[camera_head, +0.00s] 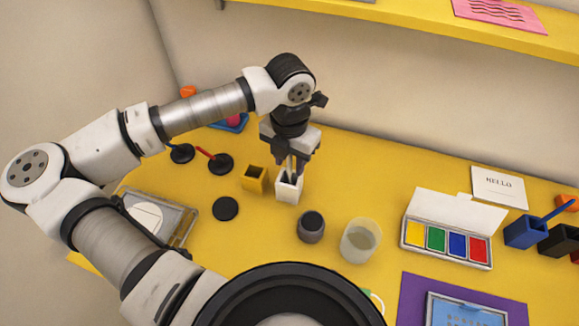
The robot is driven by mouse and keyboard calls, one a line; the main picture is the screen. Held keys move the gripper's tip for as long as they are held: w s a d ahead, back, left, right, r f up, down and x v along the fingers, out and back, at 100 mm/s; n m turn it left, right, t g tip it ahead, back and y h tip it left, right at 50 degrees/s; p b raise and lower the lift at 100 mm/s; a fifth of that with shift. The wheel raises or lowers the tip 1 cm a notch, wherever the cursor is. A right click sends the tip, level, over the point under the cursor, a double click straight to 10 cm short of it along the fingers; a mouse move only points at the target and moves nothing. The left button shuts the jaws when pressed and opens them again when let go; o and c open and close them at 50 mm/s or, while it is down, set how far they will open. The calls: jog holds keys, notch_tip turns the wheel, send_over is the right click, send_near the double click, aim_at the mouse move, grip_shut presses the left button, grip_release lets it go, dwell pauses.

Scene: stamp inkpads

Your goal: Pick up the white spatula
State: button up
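My gripper (290,170) points down over the table at the middle of the view. Its fingertips are at the top opening of a small white box-shaped holder (289,190). Something thin and greyish shows between the fingers, but it is too small to tell if it is a finger part or a held thing. I cannot make out a clear spatula shape; the fingers and the holder may hide it. I cannot tell whether the fingers are open or shut.
A yellow box (254,179) stands just left of the holder. A dark cup (311,228) and a clear cup (361,241) stand in front. A black disc (225,208) lies left. A paint set (446,240) is at right. A yellow shelf (410,30) hangs above.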

jog(key=shift+c, duration=0.4)
grip_shut()
jog(key=shift+r, duration=0.15)
